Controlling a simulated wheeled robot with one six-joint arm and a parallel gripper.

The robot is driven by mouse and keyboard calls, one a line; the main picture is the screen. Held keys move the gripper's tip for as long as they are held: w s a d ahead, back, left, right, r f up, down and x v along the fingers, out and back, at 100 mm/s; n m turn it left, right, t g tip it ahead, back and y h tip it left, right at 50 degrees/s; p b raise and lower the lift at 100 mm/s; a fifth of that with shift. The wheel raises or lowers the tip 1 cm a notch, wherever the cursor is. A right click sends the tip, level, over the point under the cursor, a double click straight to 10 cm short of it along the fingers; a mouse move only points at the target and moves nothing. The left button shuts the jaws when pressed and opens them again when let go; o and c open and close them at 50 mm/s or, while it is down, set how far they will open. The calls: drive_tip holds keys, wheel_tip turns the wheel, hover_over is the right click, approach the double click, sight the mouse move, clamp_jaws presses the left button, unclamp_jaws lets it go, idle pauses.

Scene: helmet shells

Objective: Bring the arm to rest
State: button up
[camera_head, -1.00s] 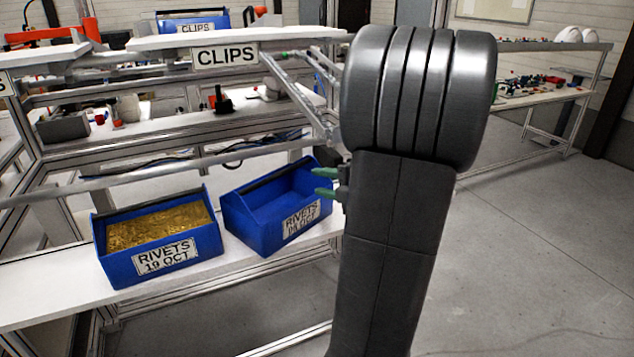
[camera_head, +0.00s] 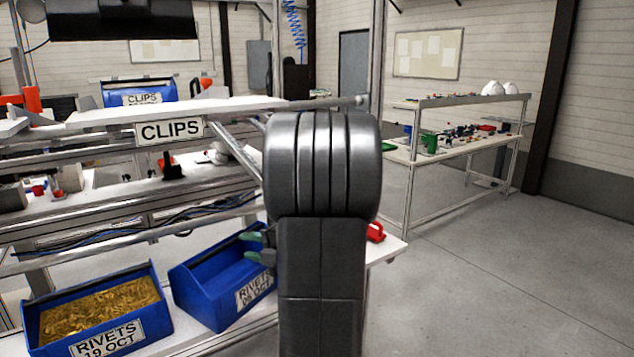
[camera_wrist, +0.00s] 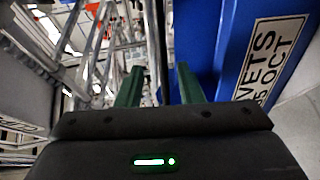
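My gripper shows in the wrist view (camera_wrist: 160,84) with its two green fingers apart and nothing between them. In the head view, my gripper (camera_head: 258,247) is mostly hidden behind my dark arm; only green fingertips show beside the right blue bin (camera_head: 205,298). That bin is labelled RIVETS with an OCT date, and its visible inside looks empty. In the wrist view, the labelled bin (camera_wrist: 232,55) is close on the right of the fingers; I cannot tell if they touch it. My arm stands upright in the middle of the head view.
A blue bin of brass rivets (camera_head: 125,335) stands at lower left. The CLIPS shelf (camera_head: 225,106) and its metal frame are behind my arm. A red object (camera_head: 376,232) lies on the bench end. Floor at right is open, up to a far table (camera_head: 460,148).

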sight(231, 243)
drive_tip(key=x, duration=0.5)
drive_tip(key=shift+f, duration=0.1)
idle(0.3)
